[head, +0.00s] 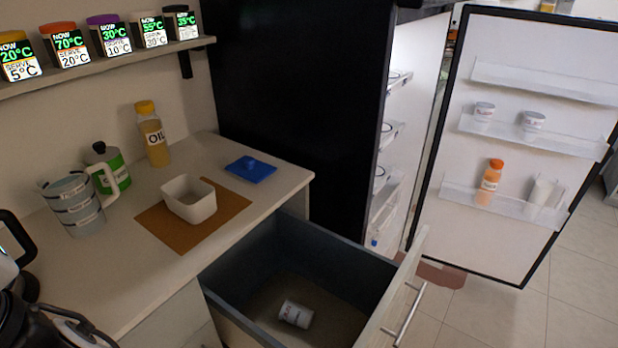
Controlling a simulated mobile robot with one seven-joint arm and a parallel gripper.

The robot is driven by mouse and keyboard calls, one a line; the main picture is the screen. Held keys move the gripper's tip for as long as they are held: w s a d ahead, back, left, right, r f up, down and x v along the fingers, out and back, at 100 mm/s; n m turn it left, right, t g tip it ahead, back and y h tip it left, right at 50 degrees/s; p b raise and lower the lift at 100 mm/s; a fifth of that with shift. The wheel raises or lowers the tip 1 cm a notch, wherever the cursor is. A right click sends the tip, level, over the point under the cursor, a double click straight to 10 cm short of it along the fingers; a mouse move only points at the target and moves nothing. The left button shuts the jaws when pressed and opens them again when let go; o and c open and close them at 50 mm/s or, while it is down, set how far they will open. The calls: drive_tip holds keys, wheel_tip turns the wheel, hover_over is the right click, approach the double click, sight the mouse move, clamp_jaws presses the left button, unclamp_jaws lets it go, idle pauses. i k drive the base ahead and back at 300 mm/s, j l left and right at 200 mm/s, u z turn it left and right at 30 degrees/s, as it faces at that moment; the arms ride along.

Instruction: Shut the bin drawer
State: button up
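The bin drawer (240,258) is pulled well out from under the counter at the lower middle of the head view. Its grey box is open at the top, and a white labelled can (295,314) lies on its side on the bottom. The drawer's pale front panel (385,300) stands to the right, with a metal bar handle (411,314) on its outer face. The lower end of the drawer is cut off by the picture edge.
The counter holds a white bowl (189,199) on a brown mat (155,228), a blue lid-like piece (250,169), an oil bottle (153,137), a green container (112,168) and a jug (74,205). An open fridge door (540,70) stands behind the drawer. Tiled floor (500,315) is clear at right.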

sight(357, 295)
drive_tip(key=k+l+z, duration=0.2)
drive_tip(key=k+l, duration=0.55)
drive_tip(key=k, duration=0.35)
drive_tip(key=i+j, duration=0.2)
drive_tip(key=i, duration=0.3)
